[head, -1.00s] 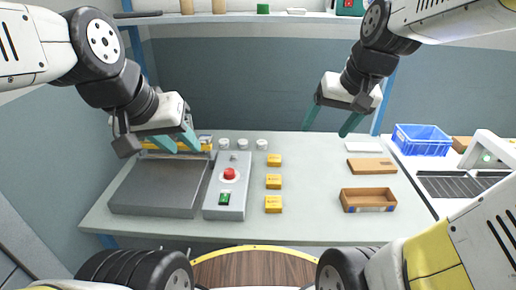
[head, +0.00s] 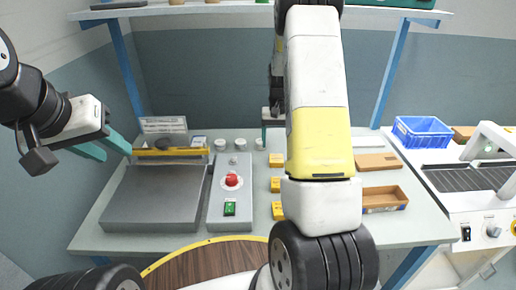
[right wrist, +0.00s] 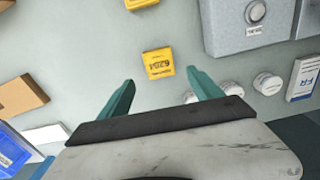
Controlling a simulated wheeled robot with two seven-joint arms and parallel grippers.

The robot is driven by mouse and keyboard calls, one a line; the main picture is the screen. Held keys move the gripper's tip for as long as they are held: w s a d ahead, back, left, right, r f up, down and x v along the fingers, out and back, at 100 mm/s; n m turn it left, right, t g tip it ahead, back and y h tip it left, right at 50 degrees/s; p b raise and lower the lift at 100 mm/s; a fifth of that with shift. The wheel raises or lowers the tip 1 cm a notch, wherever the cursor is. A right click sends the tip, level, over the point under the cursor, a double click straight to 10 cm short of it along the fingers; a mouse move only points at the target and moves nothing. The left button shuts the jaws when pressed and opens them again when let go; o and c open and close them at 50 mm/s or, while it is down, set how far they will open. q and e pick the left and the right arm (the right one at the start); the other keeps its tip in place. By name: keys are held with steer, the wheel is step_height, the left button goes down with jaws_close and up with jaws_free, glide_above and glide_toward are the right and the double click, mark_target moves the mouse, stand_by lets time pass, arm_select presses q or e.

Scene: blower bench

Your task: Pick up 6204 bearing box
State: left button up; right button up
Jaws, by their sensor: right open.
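In the right wrist view a yellow box with a label that reads 6204 (right wrist: 158,64) lies on the table just beyond and between my right fingertips, not touched. In the head view it appears to be the rearmost yellow box (head: 276,160) of a column, partly covered by my right arm. My right gripper (right wrist: 160,77) is open and empty, over the table's back part; the arm hides most of it in the head view. My left gripper (head: 111,149) is open and empty at the left, above the table's left back corner.
Two more yellow boxes (head: 276,186) (head: 277,211) stand nearer. Left of them are a control box with a red button (head: 232,181) and a grey plate (head: 155,200). Several white round containers (right wrist: 268,83) sit near my right fingers. An open brown box (head: 384,197) is at right.

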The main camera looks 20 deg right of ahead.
mark_target(276, 158)
steer(key=f, duration=0.6)
steer(key=shift+s+a+f, duration=0.1)
steer(key=shift+s+f, duration=0.15)
steer(key=shift+f, duration=0.05)
steer(key=c, duration=1.6)
steer(key=shift+r, duration=0.1)
